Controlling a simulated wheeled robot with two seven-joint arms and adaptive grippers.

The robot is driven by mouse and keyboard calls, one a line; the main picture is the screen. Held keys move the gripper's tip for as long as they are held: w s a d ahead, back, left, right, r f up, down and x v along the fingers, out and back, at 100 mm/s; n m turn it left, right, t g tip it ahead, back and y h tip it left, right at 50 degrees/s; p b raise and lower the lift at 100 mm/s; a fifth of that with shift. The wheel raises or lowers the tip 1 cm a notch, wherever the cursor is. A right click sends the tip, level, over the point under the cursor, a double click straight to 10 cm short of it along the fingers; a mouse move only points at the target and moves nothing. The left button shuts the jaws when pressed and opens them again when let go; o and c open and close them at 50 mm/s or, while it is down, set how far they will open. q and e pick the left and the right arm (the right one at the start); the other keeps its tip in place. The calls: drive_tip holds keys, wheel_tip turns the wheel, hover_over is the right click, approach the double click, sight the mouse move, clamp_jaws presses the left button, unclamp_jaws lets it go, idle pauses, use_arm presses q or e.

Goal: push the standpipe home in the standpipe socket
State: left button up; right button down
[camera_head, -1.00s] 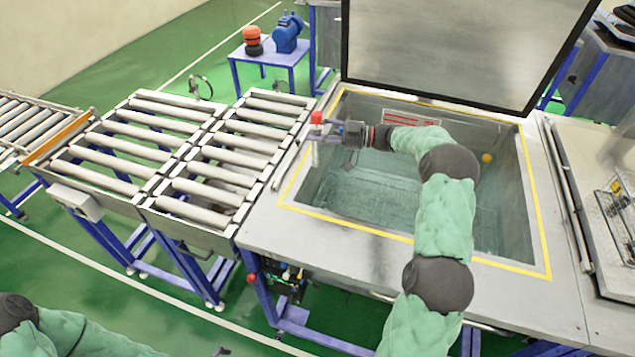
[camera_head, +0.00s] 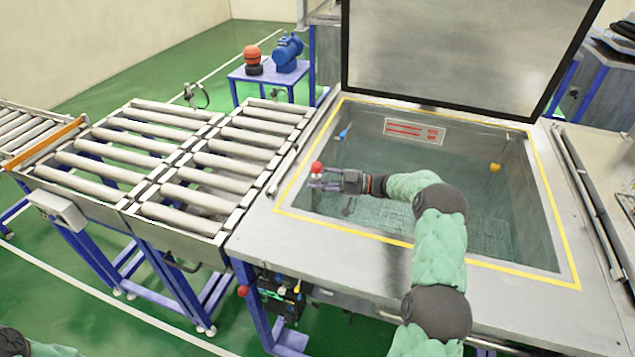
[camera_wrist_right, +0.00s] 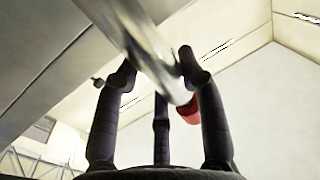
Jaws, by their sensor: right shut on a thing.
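The standpipe is a pale metal tube with a red knob (camera_head: 317,167) at its top. My right gripper (camera_head: 326,181) is shut on it just below the knob, inside the left part of the open tank (camera_head: 425,243). In the right wrist view, the shiny tube (camera_wrist_right: 150,50) runs slantwise between my fingers, with red (camera_wrist_right: 190,104) beside the right finger. The lower part of the standpipe cannot be made out in the head view. The standpipe socket cannot be made out either. My left gripper is out of view; only a bit of that arm shows at bottom left.
The tank holds water, with a yellow ball (camera_head: 495,168) at right and a small blue item (camera_head: 344,133) at the far left wall. A raised lid (camera_head: 450,50) stands behind it. Roller conveyors (camera_head: 190,165) adjoin on the left. Space above the tank is open.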

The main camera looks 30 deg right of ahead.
sight(318, 205)
drive_tip(key=shift+r, duration=0.1)
drive_tip(key=shift+d, duration=0.15)
drive_tip(key=shift+f+b, duration=1.3)
drive_tip(key=shift+f, duration=1.65)
drive_tip(key=shift+f+b, duration=1.1)
drive_tip(key=shift+f, duration=1.25)
drive_tip(key=c, duration=0.7)
unclamp_jaws()
drive_tip(key=shift+s+f, duration=0.1)
